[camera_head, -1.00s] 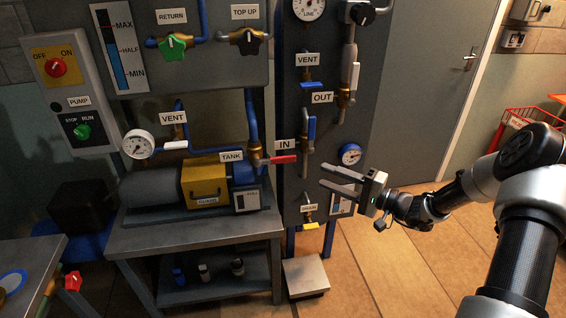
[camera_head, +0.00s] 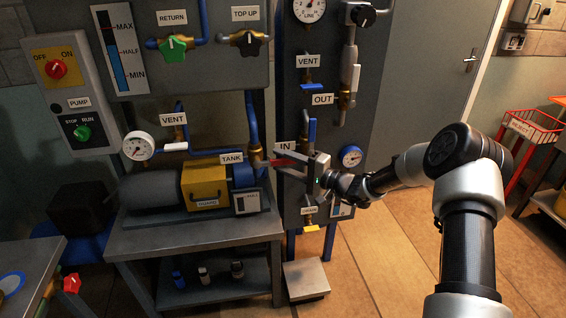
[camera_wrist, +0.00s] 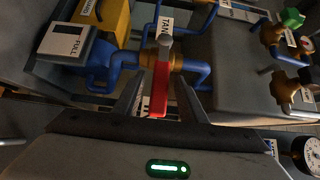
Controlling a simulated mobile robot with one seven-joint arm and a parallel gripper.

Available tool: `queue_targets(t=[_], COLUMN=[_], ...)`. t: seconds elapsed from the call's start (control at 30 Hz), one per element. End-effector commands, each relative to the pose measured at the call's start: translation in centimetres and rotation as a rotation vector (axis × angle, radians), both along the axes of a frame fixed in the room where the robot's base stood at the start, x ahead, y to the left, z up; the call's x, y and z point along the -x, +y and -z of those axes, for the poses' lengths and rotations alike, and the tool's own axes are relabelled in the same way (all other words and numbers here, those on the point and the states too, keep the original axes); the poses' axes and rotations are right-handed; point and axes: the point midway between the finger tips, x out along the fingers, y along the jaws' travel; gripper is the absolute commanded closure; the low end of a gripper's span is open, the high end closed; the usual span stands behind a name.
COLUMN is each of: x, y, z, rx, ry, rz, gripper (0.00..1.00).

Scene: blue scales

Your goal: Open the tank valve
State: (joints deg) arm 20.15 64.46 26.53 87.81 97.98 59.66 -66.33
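The tank valve has a red lever handle (camera_head: 284,162) beside the white TANK label (camera_head: 231,158), on a brass body at the blue pipe. In the wrist view the red handle (camera_wrist: 160,88) points toward my gripper, and the brass valve body (camera_wrist: 165,58) is beyond it. My gripper (camera_head: 279,161) comes from the right with its fingers on either side of the handle. In the wrist view the fingers (camera_wrist: 159,92) are apart, with the handle between them and gaps visible on both sides. The handle's near end is close to the gripper's palm.
The IN valve's blue handle (camera_head: 312,131) is just above my gripper. A blue gauge (camera_head: 350,156) is to the right, and the yellow drain handle (camera_head: 311,228) is below. The yellow pump guard (camera_head: 204,184) is to the left. Floor on the right is open, before a red trolley (camera_head: 534,127).

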Motion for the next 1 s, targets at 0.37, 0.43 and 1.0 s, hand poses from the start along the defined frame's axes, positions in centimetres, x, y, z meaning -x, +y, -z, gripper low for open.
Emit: queue_targets(t=[0.37, 0.43, 1.0], x=[-0.01, -0.01, 0.05], y=[0.03, 0.03, 0.10], z=[-0.01, -0.01, -0.85], rx=[0.000, 0.000, 0.100], ry=[-0.001, -0.001, -0.032], rz=[0.000, 0.000, -0.003], gripper=[0.88, 1.00, 1.00])
